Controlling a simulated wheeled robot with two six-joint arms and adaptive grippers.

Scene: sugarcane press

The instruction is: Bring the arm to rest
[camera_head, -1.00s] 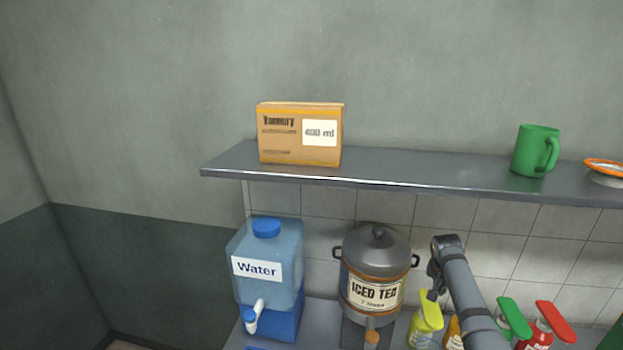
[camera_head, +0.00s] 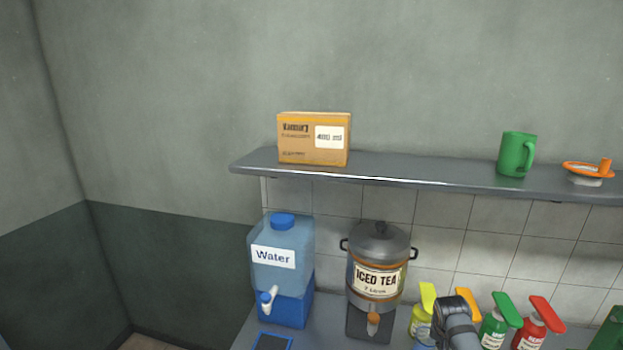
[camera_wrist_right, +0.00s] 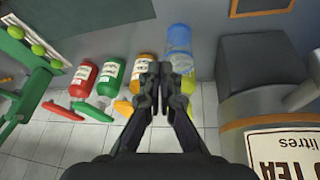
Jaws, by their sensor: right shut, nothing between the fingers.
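My right arm (camera_head: 455,325) shows at the bottom edge of the head view, in front of the pump bottles. Its fingers lie below the frame there. In the right wrist view my right gripper (camera_wrist_right: 161,85) is shut, with its fingertips together and nothing between them. The fingers overlap the picture of an orange bottle (camera_wrist_right: 144,68) and a blue item (camera_wrist_right: 179,40); I cannot tell whether they touch. My left gripper is in neither view.
A water dispenser (camera_head: 283,255) and an iced tea urn (camera_head: 378,255) stand left of my arm. A green bottle (camera_head: 495,330) and a red bottle (camera_head: 528,333) stand right. Above, a shelf (camera_head: 420,175) carries a box (camera_head: 313,150), a green mug (camera_head: 515,155) and an orange-rimmed dish (camera_head: 588,170).

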